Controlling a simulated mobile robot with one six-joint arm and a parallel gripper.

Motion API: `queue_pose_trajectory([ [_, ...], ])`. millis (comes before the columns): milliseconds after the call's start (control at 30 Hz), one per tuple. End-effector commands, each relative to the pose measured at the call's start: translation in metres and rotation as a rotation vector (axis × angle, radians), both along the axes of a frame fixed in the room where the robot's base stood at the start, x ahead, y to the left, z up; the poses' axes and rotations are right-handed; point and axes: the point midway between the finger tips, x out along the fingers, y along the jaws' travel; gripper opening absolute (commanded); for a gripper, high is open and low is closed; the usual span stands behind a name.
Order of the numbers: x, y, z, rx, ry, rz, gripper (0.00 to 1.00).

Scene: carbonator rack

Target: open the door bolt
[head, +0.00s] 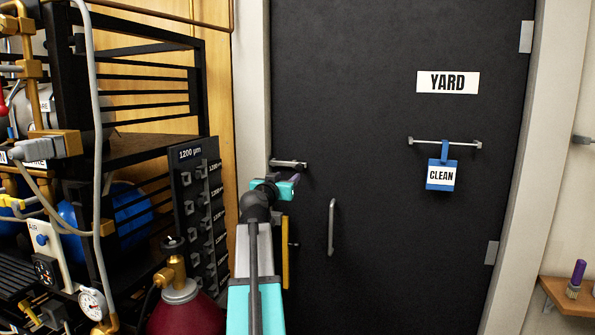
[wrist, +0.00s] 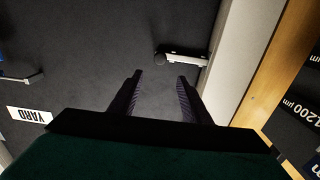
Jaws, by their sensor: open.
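The door bolt (head: 289,163) is a short pale metal bar at the left edge of the dark door (head: 385,110), beside the light door frame. In the wrist view the bolt (wrist: 187,55) lies just beyond my fingertips, with a dark round knob (wrist: 160,59) at its left end. My gripper (head: 292,183) is just below the bolt in the head view. In the wrist view my gripper (wrist: 160,78) has its two dark fingers apart, with nothing between them. The fingers appear apart from the knob; the exact depth gap is hard to tell.
A grey vertical handle (head: 332,227) and a yellow upright bar (head: 285,252) are below the bolt. A blue CLEAN tag (head: 441,175) hangs from a rail at right. A black rack (head: 140,148) and a dark red cylinder (head: 180,312) crowd the left. A small wooden shelf (head: 568,297) is at right.

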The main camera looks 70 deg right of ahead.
Motion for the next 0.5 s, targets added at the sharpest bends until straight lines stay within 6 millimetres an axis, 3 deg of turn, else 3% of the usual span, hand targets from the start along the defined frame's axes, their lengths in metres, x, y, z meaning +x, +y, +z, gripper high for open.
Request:
queue_pose_trajectory([
  [267,0.0,-0.011,0.001,0.001,0.002,-0.002,0.43],
  [500,0.001,-0.034,0.002,0.001,0.001,-0.003,0.43],
])
